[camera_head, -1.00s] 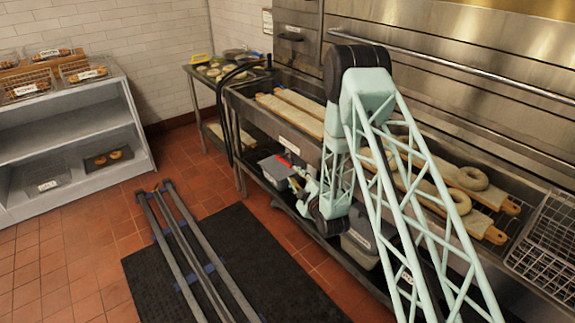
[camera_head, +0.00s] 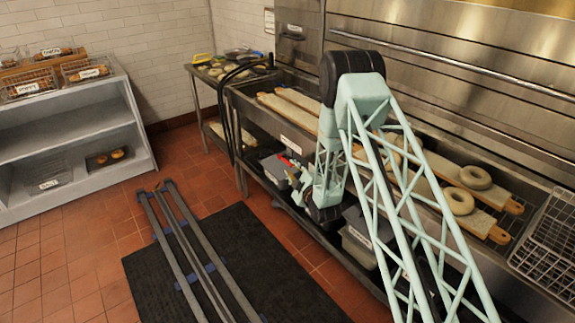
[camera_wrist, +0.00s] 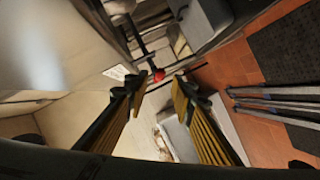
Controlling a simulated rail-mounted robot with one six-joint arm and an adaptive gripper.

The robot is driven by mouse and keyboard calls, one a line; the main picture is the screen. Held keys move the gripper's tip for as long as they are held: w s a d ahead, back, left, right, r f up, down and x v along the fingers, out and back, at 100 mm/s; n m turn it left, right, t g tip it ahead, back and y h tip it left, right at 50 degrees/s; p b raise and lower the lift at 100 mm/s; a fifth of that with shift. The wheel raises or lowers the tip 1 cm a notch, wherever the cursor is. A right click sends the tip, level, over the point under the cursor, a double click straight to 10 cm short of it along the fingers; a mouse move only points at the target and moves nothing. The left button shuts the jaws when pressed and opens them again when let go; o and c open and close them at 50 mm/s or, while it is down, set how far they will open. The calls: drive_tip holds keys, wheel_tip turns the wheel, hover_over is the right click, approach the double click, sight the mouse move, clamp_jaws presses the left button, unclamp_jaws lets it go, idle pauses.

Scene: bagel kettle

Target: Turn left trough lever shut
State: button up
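A small red knob (camera_wrist: 158,75), which looks like the lever's handle, sits on a dark rod in the wrist view, just beyond my fingertips and between them. In the head view a small red part (camera_head: 289,161) shows just below the trough's front wall. My gripper (camera_wrist: 160,84) has its two fingers spread, with a gap between the tips and nothing held. In the head view my gripper (camera_head: 299,178) is small and low in front of the trough (camera_head: 262,123), near the red part. I cannot tell whether the fingers touch the knob or how the lever is turned.
Boards with bagels (camera_head: 461,201) lie across the trough, with a wire basket (camera_head: 545,240) at right. Grey bins (camera_head: 359,240) stand on the shelf below. Rails (camera_head: 190,250) and a black mat (camera_head: 245,262) lie on the floor. A display shelf (camera_head: 70,125) stands left.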

sight(289, 165)
drive_tip(key=shift+b+x, duration=0.5)
drive_tip(key=shift+x, duration=3)
drive_tip(key=shift+c, duration=0.7)
clamp_jaws()
